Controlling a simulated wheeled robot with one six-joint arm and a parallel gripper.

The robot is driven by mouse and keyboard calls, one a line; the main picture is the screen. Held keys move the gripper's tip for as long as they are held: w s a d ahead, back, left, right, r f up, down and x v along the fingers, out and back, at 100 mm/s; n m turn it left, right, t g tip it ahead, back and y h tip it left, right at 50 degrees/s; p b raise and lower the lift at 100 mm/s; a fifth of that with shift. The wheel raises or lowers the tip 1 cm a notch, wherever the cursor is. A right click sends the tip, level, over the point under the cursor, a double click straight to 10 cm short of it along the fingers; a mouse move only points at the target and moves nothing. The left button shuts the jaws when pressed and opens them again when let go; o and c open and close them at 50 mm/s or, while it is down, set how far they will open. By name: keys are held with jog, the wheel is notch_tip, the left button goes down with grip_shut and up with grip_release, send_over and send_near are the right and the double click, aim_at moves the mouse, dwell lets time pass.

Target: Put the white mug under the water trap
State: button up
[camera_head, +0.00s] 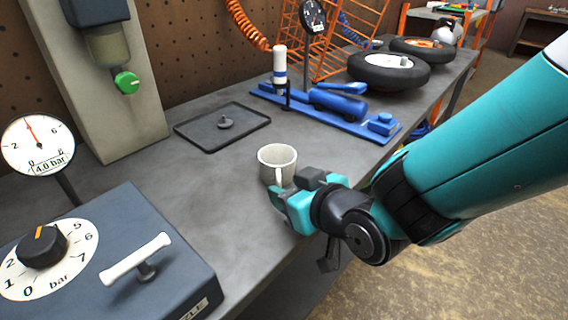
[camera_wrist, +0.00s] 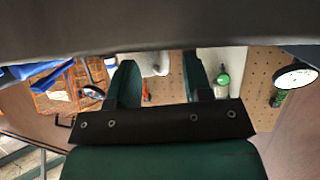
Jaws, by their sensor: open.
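The white mug (camera_head: 268,168) stands upright on the grey bench (camera_head: 205,205), its handle facing my gripper. My gripper (camera_head: 285,187) is open, close to the mug on its near right side; contact cannot be told. In the wrist view, which is upside down, a white shape that looks like the mug (camera_wrist: 153,62) shows between the two spread fingers (camera_wrist: 160,78). The water trap (camera_head: 108,48), a cloudy bowl with a green knob (camera_head: 126,83), hangs on the grey post at the upper left. Its green knob also shows in the wrist view (camera_wrist: 222,80).
A black tray (camera_head: 196,142) with a small grey part lies behind the mug. A blue jack (camera_head: 338,103) and black wheels (camera_head: 388,72) are farther right. A control box (camera_head: 180,262) and a gauge (camera_head: 38,146) stand at the left.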

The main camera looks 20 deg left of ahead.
jog(key=shift+x, duration=0.9)
jog(key=shift+d, duration=0.1)
grip_shut()
jog(key=shift+r, duration=0.15)
